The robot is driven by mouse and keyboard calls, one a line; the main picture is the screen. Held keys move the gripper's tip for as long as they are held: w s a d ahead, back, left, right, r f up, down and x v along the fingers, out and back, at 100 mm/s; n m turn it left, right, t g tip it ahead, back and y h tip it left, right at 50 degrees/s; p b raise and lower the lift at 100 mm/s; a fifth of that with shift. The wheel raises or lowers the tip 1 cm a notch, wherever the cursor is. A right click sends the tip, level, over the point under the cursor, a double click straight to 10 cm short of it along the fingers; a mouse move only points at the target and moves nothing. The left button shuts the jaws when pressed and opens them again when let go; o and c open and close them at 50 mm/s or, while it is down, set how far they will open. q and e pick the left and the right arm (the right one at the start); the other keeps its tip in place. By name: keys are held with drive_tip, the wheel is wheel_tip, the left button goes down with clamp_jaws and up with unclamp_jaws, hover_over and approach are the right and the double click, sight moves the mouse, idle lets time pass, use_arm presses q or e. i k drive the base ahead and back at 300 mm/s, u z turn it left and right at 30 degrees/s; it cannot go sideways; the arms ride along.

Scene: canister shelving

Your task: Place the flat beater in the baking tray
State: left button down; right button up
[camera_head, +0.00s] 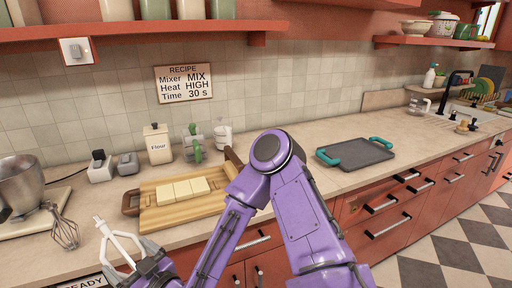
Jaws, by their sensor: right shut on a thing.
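The white flat beater (121,240) is at the lower left, held tilted in front of the counter edge. My right gripper (140,266) is shut on it at the bottom of the view; the arm partly hides the grip. The baking tray (362,153) is dark grey with teal handles. It lies flat and empty on the counter, right of my purple arm and well away from the beater. My left gripper is not in view.
A wooden board (160,218) with pale blocks (185,191) lies behind my gripper. A wire whisk (65,232) and a mixer bowl (21,184) are at the left. A flour canister (157,144) stands by the wall. The counter (420,135) right of the tray is clear.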

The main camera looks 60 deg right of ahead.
sight(353, 156)
drive_tip(key=u, duration=0.7)
drive_tip(key=k, duration=1.4)
drive_tip(key=z, duration=2)
drive_tip(key=i, duration=1)
